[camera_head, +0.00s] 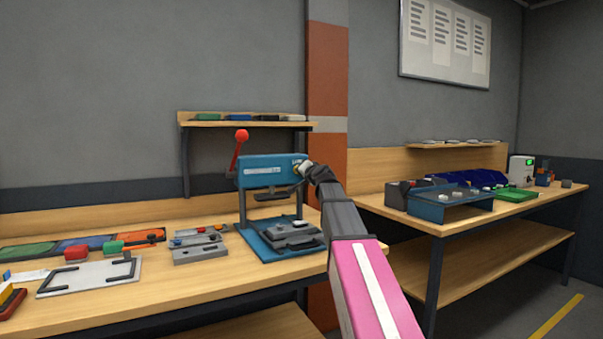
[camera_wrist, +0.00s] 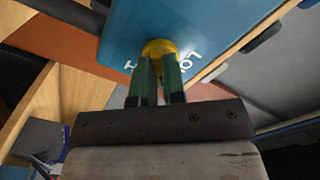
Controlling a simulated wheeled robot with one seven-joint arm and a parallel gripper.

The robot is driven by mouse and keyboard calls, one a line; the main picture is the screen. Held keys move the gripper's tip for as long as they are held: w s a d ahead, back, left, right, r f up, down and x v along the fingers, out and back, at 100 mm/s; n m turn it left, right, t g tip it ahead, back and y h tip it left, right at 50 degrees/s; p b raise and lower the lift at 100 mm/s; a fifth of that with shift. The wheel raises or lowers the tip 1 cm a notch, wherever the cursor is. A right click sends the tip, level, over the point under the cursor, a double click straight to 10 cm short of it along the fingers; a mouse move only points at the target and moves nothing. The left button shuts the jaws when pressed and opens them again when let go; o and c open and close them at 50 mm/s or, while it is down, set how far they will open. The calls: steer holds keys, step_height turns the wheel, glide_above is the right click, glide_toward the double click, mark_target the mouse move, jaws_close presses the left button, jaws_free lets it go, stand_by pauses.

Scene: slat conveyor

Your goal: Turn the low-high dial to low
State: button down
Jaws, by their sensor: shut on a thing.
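The dial is a round yellow knob (camera_wrist: 159,48) on the blue face of a bench press (camera_head: 262,172). White letters "LO" and an "H" are printed on the blue panel (camera_wrist: 185,18) beside the knob in the wrist view. My gripper (camera_wrist: 158,70) has its two green fingers shut on the knob, one on each side. The knob's pointer is hidden, so I cannot tell its setting. In the head view my gripper (camera_head: 306,168) is at the right end of the press's blue head, with the arm covering part of it.
The press has a red-knobbed lever (camera_head: 241,136) at its upper left and a blue base with a grey fixture (camera_head: 292,233). Grey blocks (camera_head: 199,246) and a light tray (camera_head: 90,275) lie on the bench to the left. A second bench (camera_head: 450,222) stands at right.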

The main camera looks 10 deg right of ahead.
steer(key=n, duration=0.9)
steer(key=shift+n, duration=0.3)
stand_by(0.5)
steer(key=c, duration=1.2)
jaws_free()
steer(key=shift+s, duration=0.1)
steer(key=v, duration=1)
steer(key=shift+s+d, duration=0.15)
steer(key=shift+s, duration=0.2)
